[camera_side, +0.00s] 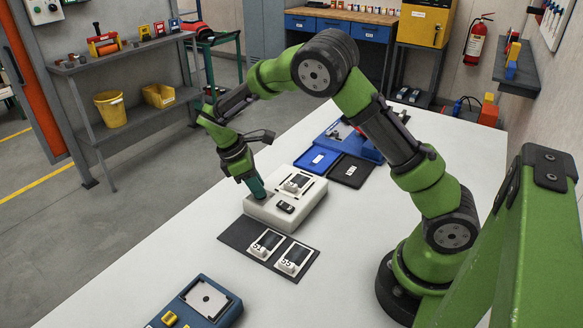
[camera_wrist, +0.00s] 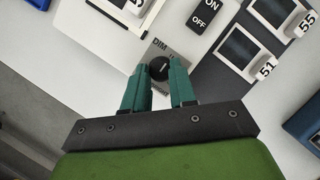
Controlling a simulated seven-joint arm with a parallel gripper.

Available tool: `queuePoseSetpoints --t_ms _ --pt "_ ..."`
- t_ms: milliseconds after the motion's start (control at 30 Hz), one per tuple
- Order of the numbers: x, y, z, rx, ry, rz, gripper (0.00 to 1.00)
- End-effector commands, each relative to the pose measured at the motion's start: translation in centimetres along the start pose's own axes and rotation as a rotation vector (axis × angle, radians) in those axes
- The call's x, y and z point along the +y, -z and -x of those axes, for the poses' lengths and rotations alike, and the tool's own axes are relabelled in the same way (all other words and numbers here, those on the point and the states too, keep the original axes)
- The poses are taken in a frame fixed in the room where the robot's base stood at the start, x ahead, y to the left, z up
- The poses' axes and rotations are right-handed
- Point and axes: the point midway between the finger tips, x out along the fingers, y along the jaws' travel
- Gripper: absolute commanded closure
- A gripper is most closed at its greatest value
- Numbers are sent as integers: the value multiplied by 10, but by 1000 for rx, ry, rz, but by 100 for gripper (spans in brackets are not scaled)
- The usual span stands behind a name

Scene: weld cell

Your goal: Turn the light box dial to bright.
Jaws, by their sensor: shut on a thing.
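The cream light box (camera_side: 310,203) stands on the white table, with a black ON/OFF switch (camera_side: 285,207) on its top; the switch also shows in the wrist view (camera_wrist: 207,14). The black round dial (camera_wrist: 158,68) sits on a grey plate marked DIM at its upper edge; lettering at its lower edge is partly hidden by a finger. My gripper (camera_wrist: 159,75) has its teal fingertips on either side of the dial, shut on it. I cannot tell for sure where the dial's mark points. In the side view my gripper (camera_side: 259,194) reaches down to the box's left end and hides the dial.
A dark mat (camera_side: 232,236) in front of the box holds two framed pieces tagged 51 (camera_side: 265,243) and 55 (camera_side: 294,259). A blue case (camera_side: 205,302) is nearer the camera. A blue tray (camera_side: 317,159) and a black tray (camera_side: 350,171) lie behind the box.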

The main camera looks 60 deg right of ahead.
Motion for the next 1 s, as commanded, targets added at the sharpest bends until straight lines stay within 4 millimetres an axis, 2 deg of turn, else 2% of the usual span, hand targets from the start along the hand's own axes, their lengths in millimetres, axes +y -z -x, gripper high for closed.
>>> queuePoseSetpoints --t_ms 367,1000 --pt "2 0 0 1 75 -183 100" --pt "7 -2 0 3 307 -741 100"
